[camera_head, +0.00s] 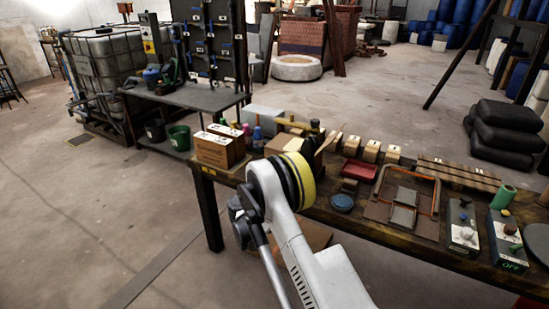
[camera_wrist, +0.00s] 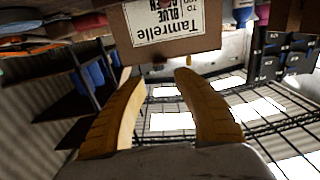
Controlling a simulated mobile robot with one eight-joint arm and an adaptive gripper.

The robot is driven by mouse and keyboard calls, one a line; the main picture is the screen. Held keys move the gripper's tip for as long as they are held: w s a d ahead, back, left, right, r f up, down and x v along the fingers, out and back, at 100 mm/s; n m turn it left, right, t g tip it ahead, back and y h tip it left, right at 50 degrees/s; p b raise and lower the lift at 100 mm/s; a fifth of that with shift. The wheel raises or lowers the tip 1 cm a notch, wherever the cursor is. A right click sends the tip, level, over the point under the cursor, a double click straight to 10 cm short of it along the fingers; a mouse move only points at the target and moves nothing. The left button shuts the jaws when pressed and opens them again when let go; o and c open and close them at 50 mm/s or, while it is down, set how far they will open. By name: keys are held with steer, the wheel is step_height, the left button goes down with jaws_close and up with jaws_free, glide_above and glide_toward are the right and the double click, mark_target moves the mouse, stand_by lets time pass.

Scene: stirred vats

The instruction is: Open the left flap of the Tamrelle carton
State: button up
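The Tamrelle carton (camera_wrist: 208,40) is brown cardboard with a white label, at the top of the wrist view. Its print reads upside down there. My gripper (camera_wrist: 158,76) shows two tan fingers spread apart with nothing between them. The fingertips lie just below the carton's lower edge in that picture; I cannot tell whether they touch it. The left flap cannot be made out. In the head view, two brown cartons with white labels (camera_head: 218,147) stand at the table's left end; their print is too small to read. My arm hides the gripper's fingers there.
The wooden workbench (camera_head: 375,222) holds small labelled blocks (camera_head: 371,150), a red tray (camera_head: 359,170), a framed fixture (camera_head: 408,200) and control boxes (camera_head: 505,240). A grey side table (camera_head: 190,97) stands behind left. Open floor (camera_head: 80,220) lies to the left.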

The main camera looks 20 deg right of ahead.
steer(key=b+x, duration=0.3)
steer(key=x, duration=0.7)
steer(key=shift+f, duration=0.2)
steer(key=shift+w+d+r+b, duration=0.1)
steer(key=shift+w+d+b, duration=0.15)
steer(key=shift+w+b, duration=0.05)
jaws_close()
